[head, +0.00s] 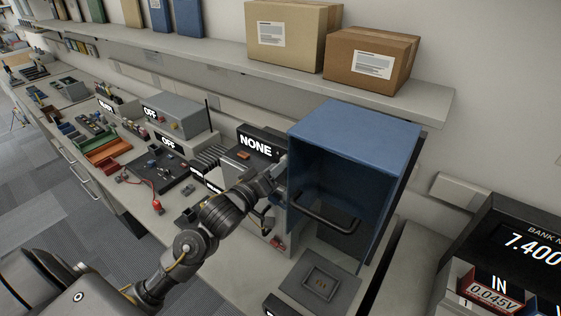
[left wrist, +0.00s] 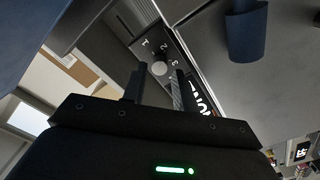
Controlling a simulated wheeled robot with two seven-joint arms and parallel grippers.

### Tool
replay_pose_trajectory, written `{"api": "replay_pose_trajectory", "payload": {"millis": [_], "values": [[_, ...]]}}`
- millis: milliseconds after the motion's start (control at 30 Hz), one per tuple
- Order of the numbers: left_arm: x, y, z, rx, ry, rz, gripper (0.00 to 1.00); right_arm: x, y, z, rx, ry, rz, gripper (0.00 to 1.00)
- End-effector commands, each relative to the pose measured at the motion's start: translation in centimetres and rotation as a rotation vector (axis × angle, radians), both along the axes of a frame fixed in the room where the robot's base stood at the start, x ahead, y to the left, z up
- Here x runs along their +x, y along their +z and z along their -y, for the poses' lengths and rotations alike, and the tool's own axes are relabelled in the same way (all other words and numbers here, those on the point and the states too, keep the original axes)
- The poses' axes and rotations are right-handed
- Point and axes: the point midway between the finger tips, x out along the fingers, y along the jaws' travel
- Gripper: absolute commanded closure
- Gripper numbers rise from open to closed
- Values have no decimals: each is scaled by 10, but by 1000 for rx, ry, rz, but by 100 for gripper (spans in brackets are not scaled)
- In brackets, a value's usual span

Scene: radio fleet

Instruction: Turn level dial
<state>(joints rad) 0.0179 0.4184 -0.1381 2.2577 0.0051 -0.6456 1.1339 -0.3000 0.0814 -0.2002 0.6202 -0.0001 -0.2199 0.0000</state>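The level dial (left wrist: 158,68) is a pale round knob on a dark panel marked 1, 2 and 3 in the left wrist view. The panel belongs to a unit whose display (head: 255,143) reads NONE in the head view. The dial cannot be made out in the head view. My left gripper (left wrist: 156,88) is open, its two dark fingers apart. The dial appears between and just beyond the fingertips; I cannot tell whether they touch it. In the head view this gripper (head: 278,180) is beside the blue cabinet, partly hidden. My right gripper is not in view.
The blue cabinet (head: 355,130) with a black handle stands close to the right of the left gripper. A grey tray (head: 320,287) lies in front. Radio units reading OFF (head: 178,115) stand along the bench to the left. Cardboard boxes (head: 290,32) sit on the shelf above.

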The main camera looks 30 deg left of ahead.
Motion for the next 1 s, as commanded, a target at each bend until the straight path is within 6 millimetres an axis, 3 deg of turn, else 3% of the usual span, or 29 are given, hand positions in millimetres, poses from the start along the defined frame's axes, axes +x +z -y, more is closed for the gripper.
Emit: {"api": "replay_pose_trajectory", "payload": {"millis": [200,533,767,1000], "values": [[20,0,3,0,1,-1,71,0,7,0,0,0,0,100],[23,-1,3,1,1,-1,71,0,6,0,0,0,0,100],[23,-1,3,1,1,-1,100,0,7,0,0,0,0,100],[23,0,3,18,0,1,100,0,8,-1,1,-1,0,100]]}}
